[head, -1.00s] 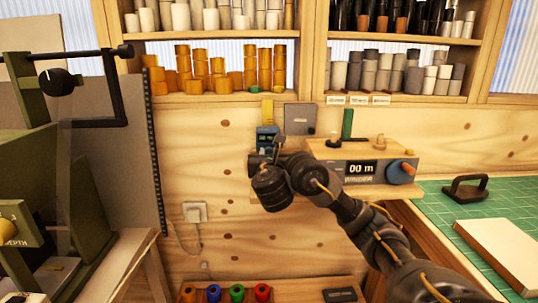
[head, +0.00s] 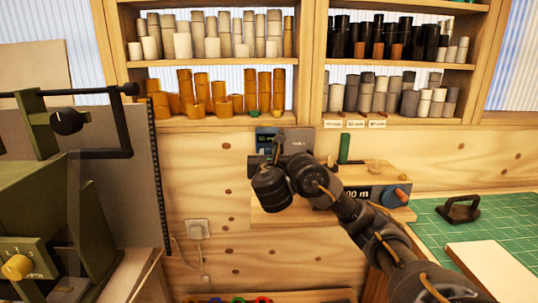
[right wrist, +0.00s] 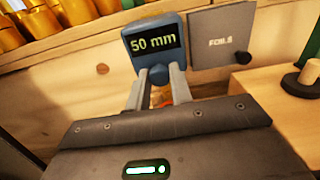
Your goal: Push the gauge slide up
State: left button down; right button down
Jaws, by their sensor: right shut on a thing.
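The gauge slide (right wrist: 157,46) is a blue block with a lit display reading 50 mm, on the wooden wall in the right wrist view. In the head view the slide (head: 267,138) shows just under the shelf, partly behind my gripper. My right gripper (right wrist: 160,80) is shut at the slide's lower end, on a small part between its fingers that is mostly hidden. In the head view the right gripper (head: 276,152) is largely covered by its own wrist. My left gripper is not in view.
A grey foils panel (right wrist: 222,38) is right beside the slide. A shelf of orange rolls (head: 205,104) is close above. A wooden device with a display (head: 372,186) stands to the right, partly behind my arm. A green machine (head: 40,205) fills the left.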

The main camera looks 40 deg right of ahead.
jog(key=shift+d+r, duration=0.1)
jog(key=shift+r, duration=0.2)
jog(key=c, duration=1.5)
grip_release()
jog(key=shift+c, duration=0.2)
jog(key=o, duration=0.3)
jog(key=shift+f, duration=0.1)
jog(key=shift+s+a, duration=0.25)
jog(key=shift+a, duration=0.1)
pick_arm(q)
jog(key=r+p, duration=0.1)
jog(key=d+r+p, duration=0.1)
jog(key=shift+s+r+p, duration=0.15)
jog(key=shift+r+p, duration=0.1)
jog(key=shift+p, duration=0.05)
pick_arm(e)
jog(key=v, duration=1)
